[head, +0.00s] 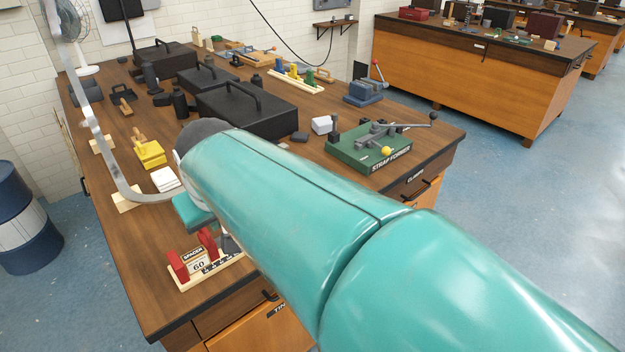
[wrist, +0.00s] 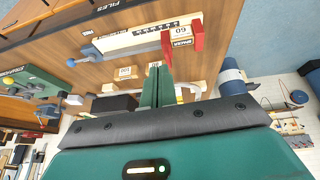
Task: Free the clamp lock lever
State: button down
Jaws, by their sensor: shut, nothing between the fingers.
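A red-ended clamp fixture marked "SPACER 60" (head: 198,266) lies at the bench's near edge. In the wrist view its red end (wrist: 196,42) shows at upper right, with a pale scaled bar running left to a blue-grey handle (wrist: 90,49). I cannot tell whether this handle is the lock lever. A green strap former (head: 368,150) has a grey lever (head: 400,127) with a dark ball end and a yellow knob. My gripper (wrist: 159,70) is shut and empty, its green fingers pointing toward the spacer fixture, apparently apart from it. In the head view my arm hides the fingertips.
A tall curved metal strip (head: 100,135) stands on the bench's left side over wooden blocks. A blue drum (head: 25,220) is on the floor at left.

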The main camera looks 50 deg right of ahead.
jog(key=w+d+f+m, duration=0.1)
jog(key=w+d, duration=0.3)
jog(key=d, duration=0.4)
jog(key=w+d+f+m+g, duration=0.1)
jog(key=w+d, duration=0.3)
jog(key=d, duration=0.4)
jog(key=w+d+f+m, duration=0.15)
jog(key=w+d, duration=0.25)
jog(key=d, duration=0.5)
jog(key=d+f, duration=0.4)
jog(key=d, duration=0.7)
jog(key=shift+s+d+m, duration=0.15)
jog(key=shift+s+m, duration=0.2)
jog(key=shift+f, duration=0.2)
